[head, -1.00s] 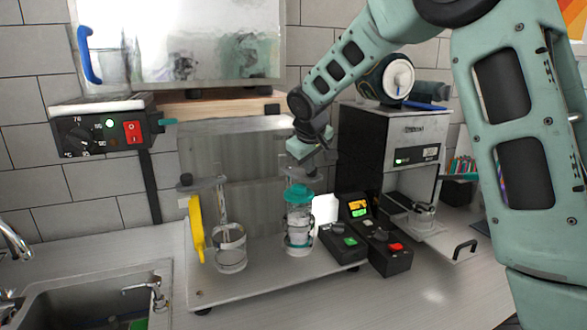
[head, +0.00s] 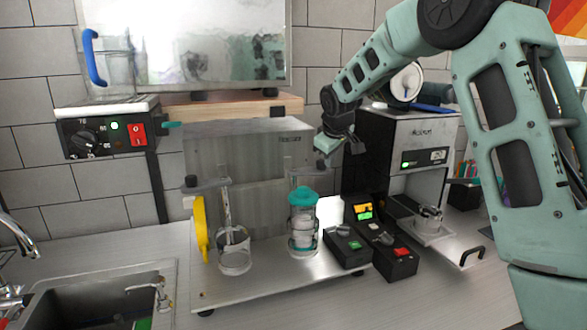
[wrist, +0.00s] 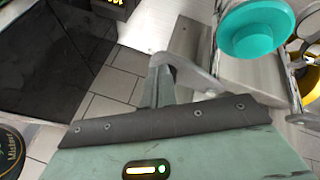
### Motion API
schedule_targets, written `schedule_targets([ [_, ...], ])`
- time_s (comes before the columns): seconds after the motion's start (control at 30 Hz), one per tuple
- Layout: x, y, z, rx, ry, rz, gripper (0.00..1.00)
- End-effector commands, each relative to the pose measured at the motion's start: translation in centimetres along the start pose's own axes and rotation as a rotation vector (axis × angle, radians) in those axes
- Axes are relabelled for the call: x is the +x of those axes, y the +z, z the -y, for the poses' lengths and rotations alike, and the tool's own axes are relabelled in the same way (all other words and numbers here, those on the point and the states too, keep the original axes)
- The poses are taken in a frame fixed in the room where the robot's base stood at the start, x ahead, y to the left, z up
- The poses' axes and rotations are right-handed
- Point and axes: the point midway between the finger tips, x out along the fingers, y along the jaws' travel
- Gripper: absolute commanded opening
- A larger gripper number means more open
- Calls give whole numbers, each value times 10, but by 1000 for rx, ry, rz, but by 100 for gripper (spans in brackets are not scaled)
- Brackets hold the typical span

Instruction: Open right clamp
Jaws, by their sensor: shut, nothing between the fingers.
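The right clamp (head: 307,172) is a grey arm on a post, above a clear cup-like cylinder with a teal top (head: 303,196). In the wrist view the teal top (wrist: 255,28) is at the upper right, and a grey clamp part (wrist: 192,74) runs beside my fingers. My gripper (head: 323,157) is shut and empty at the right end of the clamp arm. Its fingers show in the wrist view (wrist: 159,82), very near the clamp; I cannot tell whether they touch. The clamp's far end is partly hidden by my gripper.
The left clamp (head: 205,186) stands over an empty clear cylinder (head: 234,252), with a yellow handle (head: 201,228) beside it. Black control boxes (head: 370,246) and a black-and-silver machine (head: 423,145) stand to the right. A sink (head: 85,298) is at the lower left.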

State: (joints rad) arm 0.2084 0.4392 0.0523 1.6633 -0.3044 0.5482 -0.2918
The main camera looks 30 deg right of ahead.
Motion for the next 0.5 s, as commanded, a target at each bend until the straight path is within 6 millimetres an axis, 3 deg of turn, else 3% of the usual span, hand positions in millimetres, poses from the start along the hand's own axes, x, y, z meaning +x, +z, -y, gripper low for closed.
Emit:
schedule_targets([
  [0.5, 5, -4, -7, 1, 1, -1, 0],
])
